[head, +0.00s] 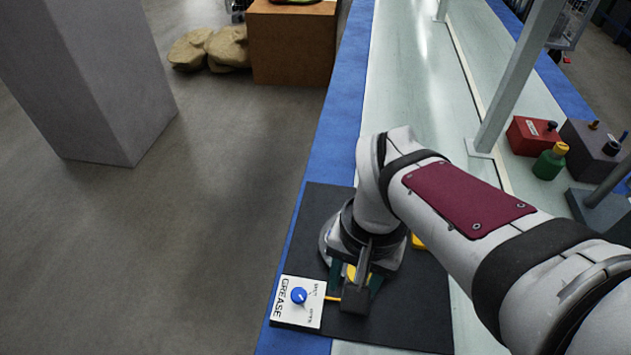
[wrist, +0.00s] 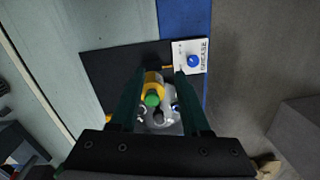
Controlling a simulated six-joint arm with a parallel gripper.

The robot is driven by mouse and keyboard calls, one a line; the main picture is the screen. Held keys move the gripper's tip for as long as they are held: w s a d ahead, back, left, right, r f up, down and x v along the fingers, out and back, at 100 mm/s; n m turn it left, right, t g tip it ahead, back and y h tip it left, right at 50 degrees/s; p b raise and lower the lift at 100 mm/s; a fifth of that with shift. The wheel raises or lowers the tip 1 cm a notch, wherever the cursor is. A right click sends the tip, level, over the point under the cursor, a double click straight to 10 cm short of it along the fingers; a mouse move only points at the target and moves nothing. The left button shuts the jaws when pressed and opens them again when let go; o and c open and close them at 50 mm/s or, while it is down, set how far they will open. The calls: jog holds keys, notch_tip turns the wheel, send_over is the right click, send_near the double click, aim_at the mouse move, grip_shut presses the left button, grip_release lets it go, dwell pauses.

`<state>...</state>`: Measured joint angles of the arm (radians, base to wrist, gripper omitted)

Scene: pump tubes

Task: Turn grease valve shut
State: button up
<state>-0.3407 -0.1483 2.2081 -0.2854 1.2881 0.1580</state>
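The grease valve is a blue round knob (head: 299,296) on a white plate (head: 289,314) marked GREASE, at the near left corner of a black mat. Smaller lettering beside the knob is hard to read, and I cannot tell which mark the knob points at. The blue knob (wrist: 194,61) also shows in the wrist view, beyond the right fingertip. My gripper (wrist: 157,77) has its two dark green fingers apart. It is above the mat, to the right of the valve plate in the head view (head: 355,285), not touching the knob.
A yellow part with a green top (wrist: 152,92) on a grey metal body (wrist: 160,120) shows between my fingers; I cannot tell if they touch it. A yellow tube (head: 333,298) runs from the plate. A red box (head: 530,136) and green bottle (head: 550,162) stand far right.

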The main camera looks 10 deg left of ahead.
aim_at(299, 294)
jog(key=o, duration=0.3)
jog(key=w+a+f, duration=0.1)
jog(key=a, duration=0.2)
jog(key=w+a+f+n, duration=0.1)
jog(key=w+a, duration=0.1)
jog(key=a, duration=0.1)
jog(key=w+a+n, duration=0.1)
jog(key=w+a, duration=0.1)
jog(key=a, duration=0.1)
jog(key=shift+a+f+h, duration=0.3)
jog(key=shift+f, duration=0.1)
notch_tip(299, 294, down, 15)
jog(key=shift+f, duration=0.15)
grip_shut()
